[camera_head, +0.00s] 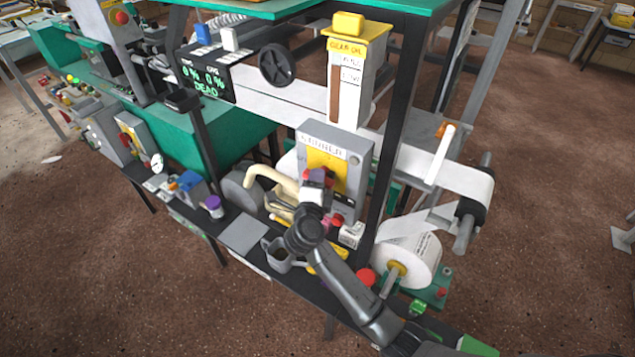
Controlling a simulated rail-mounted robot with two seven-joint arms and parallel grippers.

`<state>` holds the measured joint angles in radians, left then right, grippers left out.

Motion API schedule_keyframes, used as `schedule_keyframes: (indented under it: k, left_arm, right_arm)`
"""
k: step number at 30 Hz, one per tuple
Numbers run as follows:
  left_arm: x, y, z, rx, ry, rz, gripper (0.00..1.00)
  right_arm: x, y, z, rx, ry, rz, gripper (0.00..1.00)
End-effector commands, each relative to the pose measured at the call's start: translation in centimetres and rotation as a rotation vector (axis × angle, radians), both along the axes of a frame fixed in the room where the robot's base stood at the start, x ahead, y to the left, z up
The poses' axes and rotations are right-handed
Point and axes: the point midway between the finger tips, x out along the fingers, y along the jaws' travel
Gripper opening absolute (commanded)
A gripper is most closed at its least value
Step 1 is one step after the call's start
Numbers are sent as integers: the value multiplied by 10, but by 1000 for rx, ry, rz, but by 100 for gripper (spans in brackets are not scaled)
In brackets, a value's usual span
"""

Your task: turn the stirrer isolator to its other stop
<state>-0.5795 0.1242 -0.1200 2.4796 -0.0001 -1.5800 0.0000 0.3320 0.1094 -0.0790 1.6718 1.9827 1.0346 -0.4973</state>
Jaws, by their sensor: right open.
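The stirrer isolator (352,147) is a grey box with a name label along its top and a yellow plate on its front. Its red handle (331,172) shows only in part, because my right gripper covers most of it. My right gripper (316,177) is open, right in front of the handle. Its fingers are at or around the handle; I cannot tell whether they touch it. The angle of the handle is hidden. My left gripper is out of view.
A grey jug (280,254) and cream pipes (268,183) are close to my right wrist. A paper roll (408,262) is at the right, a gear oil gauge (355,75) above. A dark handwheel (277,65) is at the upper left.

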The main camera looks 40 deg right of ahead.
Motion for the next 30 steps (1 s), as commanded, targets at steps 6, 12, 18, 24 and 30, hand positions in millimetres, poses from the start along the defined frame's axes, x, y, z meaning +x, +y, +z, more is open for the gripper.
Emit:
schedule_keyframes:
  k: [6, 12, 18, 24, 30]
  left_arm:
    - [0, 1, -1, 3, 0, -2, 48]
    - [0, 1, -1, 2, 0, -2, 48]
    - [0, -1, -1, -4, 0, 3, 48]
    - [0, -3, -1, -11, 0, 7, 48]
    - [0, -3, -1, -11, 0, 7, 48]
  right_arm:
    - [3, -5, 0, 1, -1, 0, 45]
    - [3, -4, 0, 1, -1, 0, 45]
    - [3, -4, 0, 0, 0, 0, 26]
    - [3, -4, 0, 0, 0, 0, 7]
    - [3, -4, 0, 2, -6, -1, 2]
